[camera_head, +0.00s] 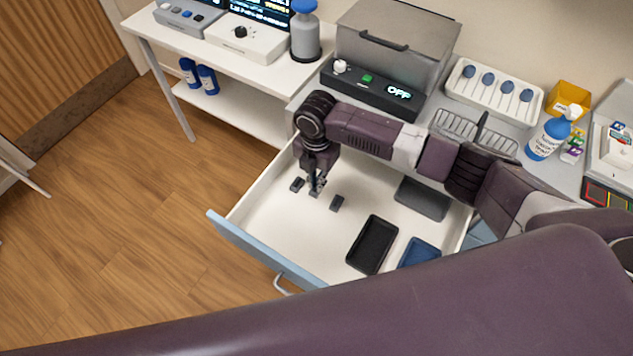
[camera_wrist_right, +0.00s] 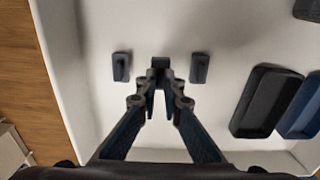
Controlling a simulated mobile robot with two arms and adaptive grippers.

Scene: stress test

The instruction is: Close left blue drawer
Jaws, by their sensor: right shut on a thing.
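The blue-fronted drawer (camera_head: 238,240) is pulled wide open, with a metal handle (camera_head: 283,287) on its front. Its white inside also fills much of the right wrist view (camera_wrist_right: 100,25). My right gripper (camera_head: 316,188) points down inside the drawer, well behind the front panel and apart from the handle. In the right wrist view its fingers (camera_wrist_right: 160,84) are shut on a small dark block (camera_wrist_right: 160,62). Two similar blocks, left (camera_wrist_right: 121,66) and right (camera_wrist_right: 200,68), lie on either side. My left gripper is not in view.
A black tray (camera_head: 372,245), a blue tray (camera_head: 419,253) and a grey tray (camera_head: 423,199) lie in the drawer. A counter with a grey-lidded box (camera_head: 395,45) stands behind. Wooden floor (camera_head: 120,200) to the left is clear. My purple arm covers the lower right.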

